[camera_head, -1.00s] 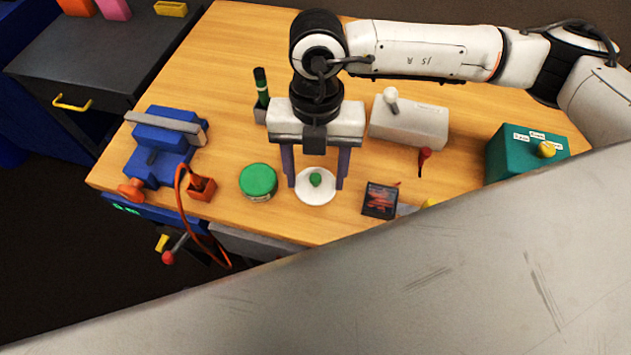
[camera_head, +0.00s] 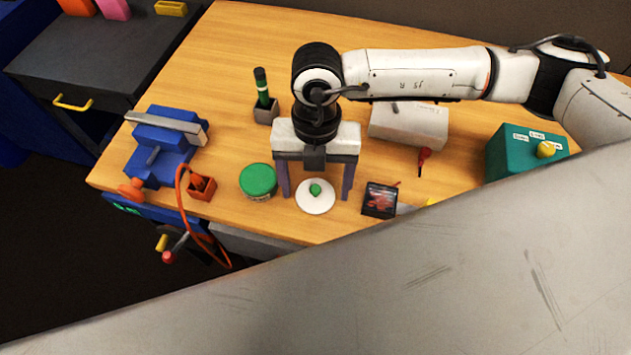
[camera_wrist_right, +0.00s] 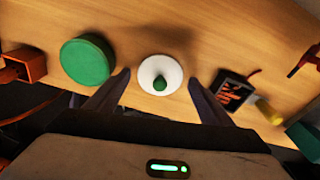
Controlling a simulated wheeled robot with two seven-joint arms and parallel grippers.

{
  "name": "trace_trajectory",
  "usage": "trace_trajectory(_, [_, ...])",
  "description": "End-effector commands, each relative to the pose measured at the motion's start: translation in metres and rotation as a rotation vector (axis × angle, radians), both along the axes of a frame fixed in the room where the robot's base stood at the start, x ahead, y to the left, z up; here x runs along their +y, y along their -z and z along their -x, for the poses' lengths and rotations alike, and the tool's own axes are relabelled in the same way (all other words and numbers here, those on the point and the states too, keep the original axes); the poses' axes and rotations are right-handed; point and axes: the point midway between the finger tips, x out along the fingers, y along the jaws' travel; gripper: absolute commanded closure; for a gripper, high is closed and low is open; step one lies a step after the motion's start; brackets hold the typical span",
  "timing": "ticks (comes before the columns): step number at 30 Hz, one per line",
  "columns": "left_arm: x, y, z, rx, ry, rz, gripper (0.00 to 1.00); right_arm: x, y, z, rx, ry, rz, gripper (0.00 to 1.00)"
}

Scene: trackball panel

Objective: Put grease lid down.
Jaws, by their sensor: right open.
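The lid, a white round disc with a small green knob (camera_head: 317,204), lies on the wooden table near its front edge, apparently flat. My right gripper (camera_head: 315,198) points down over it, open, with one finger on each side and gaps between fingers and rim. The right wrist view shows the white disc (camera_wrist_right: 160,66) between the two spread fingers (camera_wrist_right: 158,77). The grease jar (camera_head: 258,182), with a green top, stands just left of the left finger; it also shows in the wrist view (camera_wrist_right: 87,60). My left gripper is not in view.
A blue vise (camera_head: 160,148) and orange holder (camera_head: 201,187) are at left. A white panel box (camera_head: 408,128), red tool (camera_head: 424,160) and teal box (camera_head: 520,155) are farther right.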

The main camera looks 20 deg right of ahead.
Motion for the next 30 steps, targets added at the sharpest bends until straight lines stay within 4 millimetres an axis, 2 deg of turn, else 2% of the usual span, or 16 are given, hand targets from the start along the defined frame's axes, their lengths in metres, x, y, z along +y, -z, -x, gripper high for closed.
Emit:
trace_trajectory(8, [0.0,-0.001,0.0,-0.001,0.0,0.0,0.42,-0.001,-0.013,-0.002,-0.001,0.001,0.0,0.25])
trace_trajectory(21, [0.0,0.01,0.0,-0.001,0.0,0.0,0.42,-0.004,-0.101,-0.012,-0.005,-0.001,0.0,0.25])
trace_trajectory(25, [0.0,0.011,-0.001,-0.001,0.0,0.0,0.42,-0.005,-0.115,-0.013,-0.002,0.0,0.0,0.25])
trace_trajectory(30, [0.0,0.011,-0.001,-0.002,0.001,0.0,0.42,-0.005,-0.122,-0.013,0.0,0.0,0.0,0.25])
